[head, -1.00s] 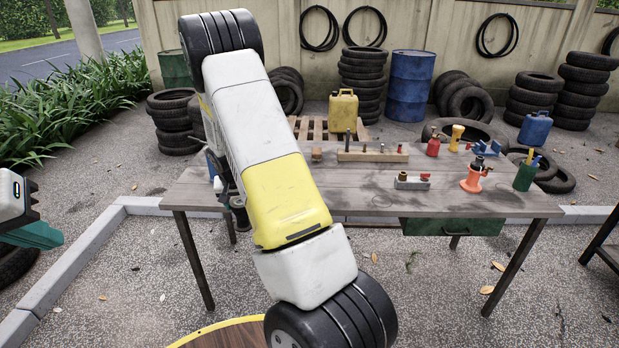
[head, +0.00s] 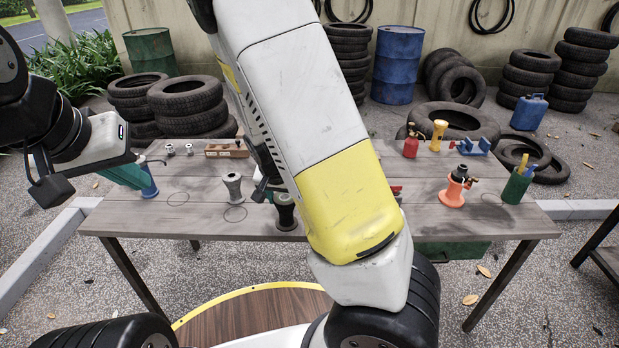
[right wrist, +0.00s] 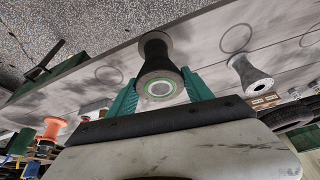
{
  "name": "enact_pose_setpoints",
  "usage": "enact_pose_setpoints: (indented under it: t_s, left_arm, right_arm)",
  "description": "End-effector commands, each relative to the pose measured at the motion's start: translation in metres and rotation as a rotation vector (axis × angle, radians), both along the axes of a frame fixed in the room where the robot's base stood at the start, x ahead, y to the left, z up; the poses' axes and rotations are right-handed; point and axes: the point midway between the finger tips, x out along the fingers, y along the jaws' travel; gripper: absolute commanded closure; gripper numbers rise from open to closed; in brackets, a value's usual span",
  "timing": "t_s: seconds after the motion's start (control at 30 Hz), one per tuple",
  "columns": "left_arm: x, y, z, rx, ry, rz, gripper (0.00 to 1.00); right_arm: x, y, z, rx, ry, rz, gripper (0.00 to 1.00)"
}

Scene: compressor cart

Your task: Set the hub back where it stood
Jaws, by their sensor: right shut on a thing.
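A dark, waisted hub (head: 285,211) is upright at the table's front, just left of my right forearm. In the right wrist view the same hub (right wrist: 157,62) is between the teal fingers of my right gripper (right wrist: 161,88), which is shut on it. I cannot tell whether its base touches the table. A grey hub (head: 233,187) stands behind and to the left; it also shows in the right wrist view (right wrist: 250,75). Drawn circles (head: 235,213) mark the tabletop. My left gripper (head: 128,176) is at the table's left end beside a blue item (head: 149,180); its opening is unclear.
The wooden table (head: 330,230) also bears a wooden block (head: 226,149), an orange stand (head: 455,188), a red bottle (head: 411,143), a yellow item (head: 438,134) and a green cup (head: 517,185). My right forearm hides the table's middle. Stacked tyres (head: 188,105) stand behind.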

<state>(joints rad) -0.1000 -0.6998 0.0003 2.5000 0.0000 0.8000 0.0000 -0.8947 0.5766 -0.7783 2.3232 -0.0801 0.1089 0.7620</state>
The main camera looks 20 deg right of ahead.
Motion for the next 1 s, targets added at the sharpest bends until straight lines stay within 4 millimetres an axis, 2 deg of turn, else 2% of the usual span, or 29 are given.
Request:
enact_pose_setpoints:
  t_s: [0.17, 0.63, 0.73, 1.0]
  left_arm:
    - [0.0, 0.0, 0.0, 0.0, -0.001, 0.0, 1.0]
    - [0.0, 0.0, 0.0, 0.0, 0.0, 0.0, 1.0]
    - [0.0, 0.0, 0.0, 0.0, 0.0, 0.0, 1.0]
    - [0.0, 0.0, 0.0, 0.0, 0.0, 0.0, 1.0]
  right_arm:
    - [0.015, -0.009, -0.001, 0.002, -0.004, -0.005, 1.0]
    - [0.113, -0.06, -0.012, 0.001, -0.004, -0.004, 1.0]
    - [0.126, -0.067, -0.013, 0.001, -0.004, -0.004, 1.0]
    - [0.141, -0.075, -0.017, 0.0, -0.001, -0.001, 1.0]
